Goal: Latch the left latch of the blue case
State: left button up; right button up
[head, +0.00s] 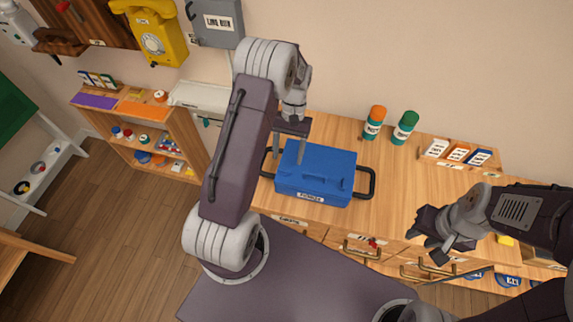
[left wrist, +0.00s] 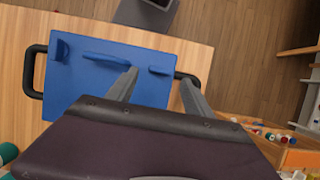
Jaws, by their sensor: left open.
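The blue case (head: 325,172) sits shut on the wooden counter, its label facing me and a black handle at each end. In the left wrist view the blue case (left wrist: 75,95) shows its top with a flat grip in the middle. The left latch (left wrist: 160,70) and the right latch (left wrist: 60,50) stand near the front edge there. Whether either is fastened is not clear. My left gripper (head: 289,159) is open and empty, pointing down over the case's left end. In the wrist view its fingers (left wrist: 158,80) lie either side of the left latch. My right gripper (head: 428,245) hangs near the counter's front edge, away from the case.
An orange bottle (head: 375,122) and a green bottle (head: 405,128) stand behind the case to the right. Drawers with handles (head: 360,250) are below the counter. Counter right of the case is clear.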

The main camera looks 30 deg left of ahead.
pick_arm(q)
jog(key=shift+v, duration=1.95)
jog(key=s+d+r+m+t, duration=0.1)
jog(key=s+d+r+t, duration=0.2)
jog(key=r, duration=0.4)
jog(key=s+d+f+m+t, duration=0.1)
jog(key=s+d+f+t, duration=0.1)
jog(key=s, duration=0.7)
jog(key=shift+d+f+y, duration=0.4)
jog(key=shift+d+f, duration=0.1)
jog(key=shift+f, duration=0.45)
jog(key=shift+s, duration=0.1)
